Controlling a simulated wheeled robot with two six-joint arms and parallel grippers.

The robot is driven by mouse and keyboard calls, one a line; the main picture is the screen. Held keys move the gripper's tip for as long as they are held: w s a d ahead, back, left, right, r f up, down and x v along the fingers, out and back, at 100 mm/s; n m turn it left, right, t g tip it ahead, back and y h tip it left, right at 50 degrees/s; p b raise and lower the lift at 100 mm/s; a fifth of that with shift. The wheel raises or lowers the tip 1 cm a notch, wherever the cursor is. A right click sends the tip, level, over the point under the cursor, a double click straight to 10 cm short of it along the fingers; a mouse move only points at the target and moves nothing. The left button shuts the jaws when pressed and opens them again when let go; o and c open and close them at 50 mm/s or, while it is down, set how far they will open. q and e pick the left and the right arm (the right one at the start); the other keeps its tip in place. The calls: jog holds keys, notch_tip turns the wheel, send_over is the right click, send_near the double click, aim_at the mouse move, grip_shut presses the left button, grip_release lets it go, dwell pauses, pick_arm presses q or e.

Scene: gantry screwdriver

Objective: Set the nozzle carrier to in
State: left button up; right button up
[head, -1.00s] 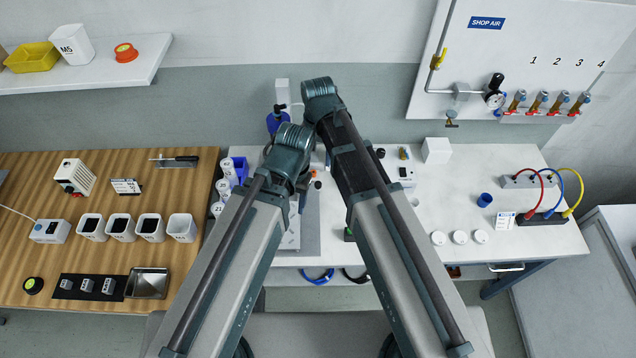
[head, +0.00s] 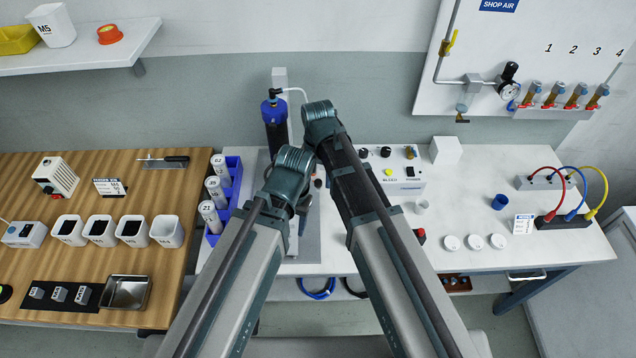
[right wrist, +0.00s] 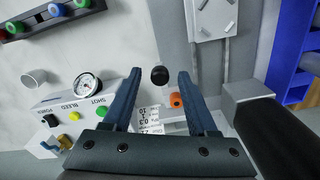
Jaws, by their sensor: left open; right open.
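In the right wrist view my right gripper (right wrist: 160,76) is open, with one blue finger on each side of a round black knob (right wrist: 159,75). The knob shows between the fingertips, and I cannot tell whether they touch it. A small orange part (right wrist: 176,100) is beside the right finger. I cannot clearly make out which part is the nozzle carrier; my arms hide much of the station in the head view. My right gripper is hidden behind the arms in the head view.
A white control box (head: 400,180) with a gauge (right wrist: 88,86) stands beside the station. A blue rack (head: 225,205) of numbered bottles is at the left, and a blue-capped cylinder (head: 275,125) is behind.

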grip_shut()
dwell(0.3)
dwell(1.1)
